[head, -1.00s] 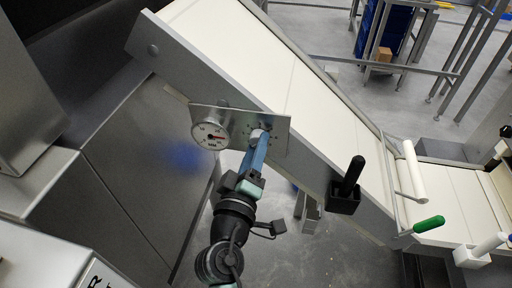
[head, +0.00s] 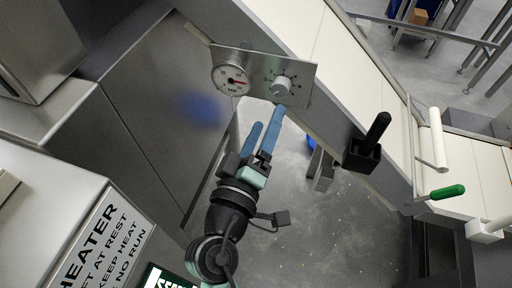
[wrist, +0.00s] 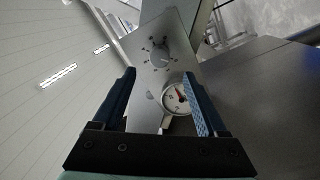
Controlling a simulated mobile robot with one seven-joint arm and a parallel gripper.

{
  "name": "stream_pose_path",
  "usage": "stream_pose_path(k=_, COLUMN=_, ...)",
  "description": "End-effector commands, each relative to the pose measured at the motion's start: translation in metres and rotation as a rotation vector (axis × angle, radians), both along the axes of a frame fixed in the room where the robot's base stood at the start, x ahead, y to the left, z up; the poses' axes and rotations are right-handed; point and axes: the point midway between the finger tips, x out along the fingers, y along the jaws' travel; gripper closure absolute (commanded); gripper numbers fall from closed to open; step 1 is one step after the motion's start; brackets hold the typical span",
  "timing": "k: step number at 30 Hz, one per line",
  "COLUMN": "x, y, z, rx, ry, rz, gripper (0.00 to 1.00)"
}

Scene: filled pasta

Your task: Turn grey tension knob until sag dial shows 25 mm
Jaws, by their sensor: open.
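The grey tension knob (head: 281,87) sits on a metal plate (head: 303,90) on the side of the conveyor, ringed by dark marks. It also shows in the wrist view (wrist: 160,55). The round white sag dial (head: 231,80) is left of the knob on the same plate. In the wrist view the dial (wrist: 170,101) is partly hidden by the right finger. My gripper (head: 267,120) is open and empty, its blue fingers below the knob and apart from it.
A black handle in a black holder (head: 364,152) sticks out of the conveyor side to the right. A green-handled tool (head: 447,192) lies farther right. A steel heater cabinet (head: 60,200) stands at lower left.

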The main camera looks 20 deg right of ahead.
Motion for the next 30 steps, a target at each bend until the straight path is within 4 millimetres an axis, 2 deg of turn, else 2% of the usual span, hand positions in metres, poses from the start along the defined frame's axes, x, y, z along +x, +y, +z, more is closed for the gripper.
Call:
stream_pose_path(k=3, x=-0.02, y=0.015, z=-0.004, rx=0.0, ry=0.002, rz=0.002, gripper=0.24)
stream_pose_path(k=10, x=-0.041, y=0.03, z=-0.003, rx=0.0, ry=0.0, rz=0.001, gripper=0.24)
stream_pose_path(k=28, x=-0.043, y=0.031, z=-0.002, rx=0.0, ry=0.0, rz=0.0, gripper=0.24)
stream_pose_path(k=30, x=-0.04, y=0.031, z=0.006, rx=0.015, ry=-0.017, rz=0.006, gripper=0.24)
